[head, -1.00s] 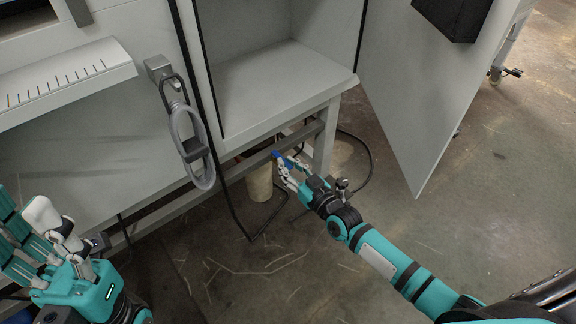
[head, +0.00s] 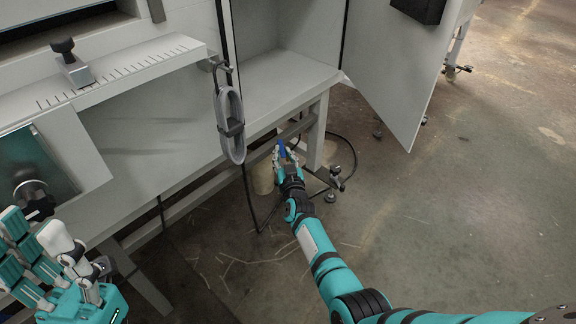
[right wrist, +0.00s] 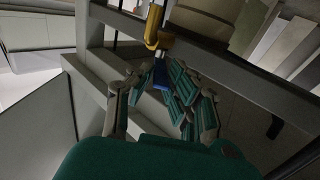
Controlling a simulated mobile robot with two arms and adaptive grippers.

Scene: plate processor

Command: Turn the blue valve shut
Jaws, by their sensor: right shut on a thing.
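The blue valve handle (head: 281,149) is low under the open cabinet, by the frame's lower rail. In the right wrist view the blue handle (right wrist: 160,76) sits below a yellow brass valve body (right wrist: 157,38). My right gripper (head: 285,155) reaches down to it and is shut on the blue handle; in the right wrist view its fingers (right wrist: 161,80) stand on both sides of it. The fingers partly hide the handle. My left gripper (head: 38,232) is open and empty at the lower left, away from the valve.
The open cabinet door (head: 392,75) hangs to the right of my right arm. A beige cylinder (head: 262,180) and dark cables stand near the valve. The floor at right is mostly clear.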

